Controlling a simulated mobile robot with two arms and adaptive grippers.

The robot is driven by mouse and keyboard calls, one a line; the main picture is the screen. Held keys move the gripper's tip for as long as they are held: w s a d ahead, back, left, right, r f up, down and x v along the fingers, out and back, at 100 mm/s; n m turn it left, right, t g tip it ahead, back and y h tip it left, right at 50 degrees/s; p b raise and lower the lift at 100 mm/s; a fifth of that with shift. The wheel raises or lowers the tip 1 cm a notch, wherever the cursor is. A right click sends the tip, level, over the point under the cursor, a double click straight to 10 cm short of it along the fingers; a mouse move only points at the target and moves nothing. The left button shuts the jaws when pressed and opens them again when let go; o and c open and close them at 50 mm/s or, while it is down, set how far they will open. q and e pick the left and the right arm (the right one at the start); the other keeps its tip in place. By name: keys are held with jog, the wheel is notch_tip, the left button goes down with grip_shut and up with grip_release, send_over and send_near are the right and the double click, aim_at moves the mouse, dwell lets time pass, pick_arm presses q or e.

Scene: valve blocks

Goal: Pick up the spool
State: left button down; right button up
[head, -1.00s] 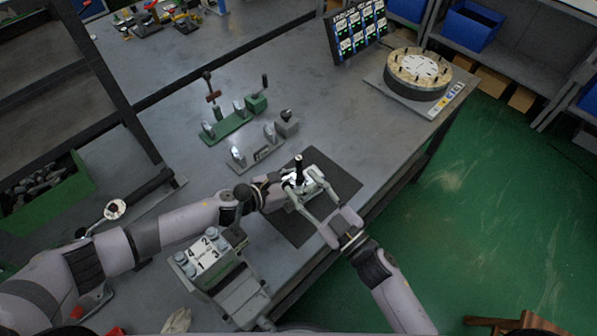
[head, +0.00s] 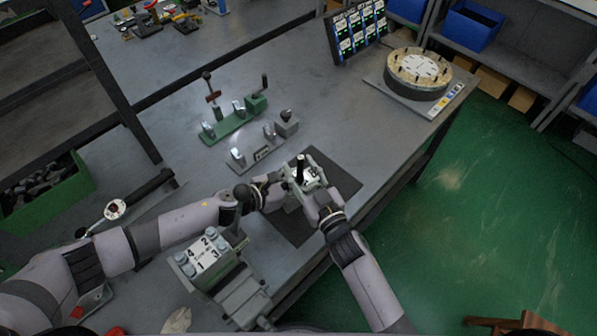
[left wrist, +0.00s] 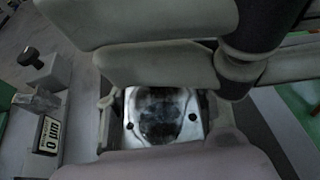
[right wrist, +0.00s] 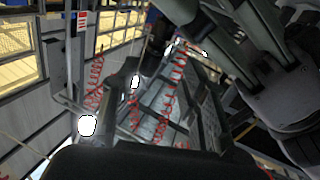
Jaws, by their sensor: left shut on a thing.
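The spool (head: 300,168) is a dark upright rod standing out of the top of a pale valve block (head: 310,175) over the black mat. My left gripper (head: 284,195) is shut on the block from the left. The block's shiny top (left wrist: 160,117) with dark holes shows in the left wrist view. My right gripper (head: 314,195) is close beside the block and spool, at their lower right. Its fingertips are partly hidden, so its grip cannot be told.
A black mat (head: 340,180) lies under the work. A numbered grey block (head: 208,252) stands at the lower left. A green fixture (head: 232,125) and a grey fixture (head: 252,155) stand behind. A round turntable (head: 418,72) is at the far right. The table's right edge is close.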

jog(key=x, duration=0.2)
jog(key=shift+w+a, duration=0.1)
jog(key=shift+w, duration=0.15)
jog(key=shift+c, duration=0.5)
grip_shut()
